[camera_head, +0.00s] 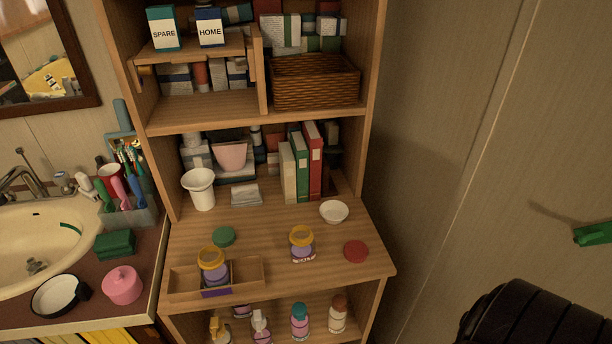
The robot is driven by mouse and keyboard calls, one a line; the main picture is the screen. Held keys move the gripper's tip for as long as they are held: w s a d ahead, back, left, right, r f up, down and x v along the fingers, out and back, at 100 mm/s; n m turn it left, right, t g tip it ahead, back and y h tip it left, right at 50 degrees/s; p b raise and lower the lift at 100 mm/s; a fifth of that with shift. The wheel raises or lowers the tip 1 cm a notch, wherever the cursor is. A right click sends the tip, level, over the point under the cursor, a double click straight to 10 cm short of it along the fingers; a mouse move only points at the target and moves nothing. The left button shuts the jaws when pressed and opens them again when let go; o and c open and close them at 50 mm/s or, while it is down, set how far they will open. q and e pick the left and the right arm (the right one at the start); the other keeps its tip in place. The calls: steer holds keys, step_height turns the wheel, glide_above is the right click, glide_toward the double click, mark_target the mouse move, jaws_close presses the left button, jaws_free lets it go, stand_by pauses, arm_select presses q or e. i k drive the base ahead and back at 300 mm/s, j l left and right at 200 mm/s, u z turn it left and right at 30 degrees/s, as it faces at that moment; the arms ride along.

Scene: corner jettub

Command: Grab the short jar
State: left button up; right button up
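Two clear jars with yellow rims and purplish contents stand on the wooden shelf top. One jar (302,246) stands on the open board right of centre, upright, with a pink-and-white label low on its side. The other jar (212,270) stands in a shallow wooden tray (256,284) at the front left and shows a purple base. The jar on the board looks shorter in the picture, but I cannot tell surely which is the short one.
A green disc (223,236), red disc (356,251) and white bowl (334,211) lie around the jars. Books (305,164) and a white vase (200,189) stand behind. Several bottles (300,320) fill the shelf below. A sink counter (151,270) adjoins at left.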

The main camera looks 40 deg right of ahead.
mark_target(301, 240)
steer(key=z, duration=1.1)
